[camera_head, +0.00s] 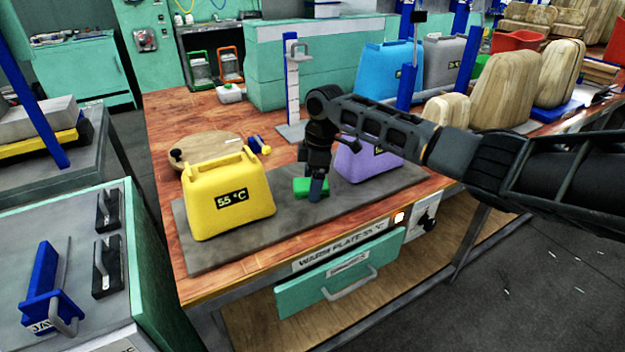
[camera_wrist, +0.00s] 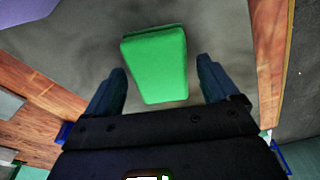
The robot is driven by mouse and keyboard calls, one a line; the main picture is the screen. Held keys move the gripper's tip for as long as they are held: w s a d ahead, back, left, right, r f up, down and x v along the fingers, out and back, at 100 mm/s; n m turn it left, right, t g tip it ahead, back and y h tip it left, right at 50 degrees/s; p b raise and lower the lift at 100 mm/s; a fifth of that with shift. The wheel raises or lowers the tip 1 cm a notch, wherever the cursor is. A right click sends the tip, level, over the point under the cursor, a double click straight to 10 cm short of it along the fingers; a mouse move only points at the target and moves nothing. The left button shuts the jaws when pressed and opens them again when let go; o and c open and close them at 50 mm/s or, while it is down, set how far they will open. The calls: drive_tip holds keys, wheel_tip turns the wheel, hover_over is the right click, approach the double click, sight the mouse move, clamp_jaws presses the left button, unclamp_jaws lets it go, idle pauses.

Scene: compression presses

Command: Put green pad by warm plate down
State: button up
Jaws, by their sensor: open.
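The green pad (camera_head: 303,187) lies on the grey warm plate (camera_head: 350,196), between a yellow canister (camera_head: 230,215) marked 55 °C and a purple canister (camera_head: 365,165). In the wrist view the green pad (camera_wrist: 157,62) lies on the grey surface, partly between and beyond my fingertips. My gripper (camera_head: 316,190) points down over the plate beside the pad. In the wrist view my gripper (camera_wrist: 162,82) is open, with visible gaps on both sides of the pad. The head view hides part of the pad behind my gripper.
A round wooden board (camera_head: 205,150) lies behind the yellow canister. A blue post (camera_head: 292,85) stands behind my gripper. A green drawer (camera_head: 340,277) is under the table's front edge. Blue and grey canisters and tan cushions stand at the back right. Bare wood lies left of the plate.

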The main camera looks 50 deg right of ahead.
drive_tip(key=shift+r, duration=0.1)
wheel_tip(320, 180, up, 12)
drive_tip(key=s+d, duration=0.1)
drive_tip(key=shift+d+b, duration=0.15)
drive_tip(key=shift+b, duration=0.25)
idle(0.5)
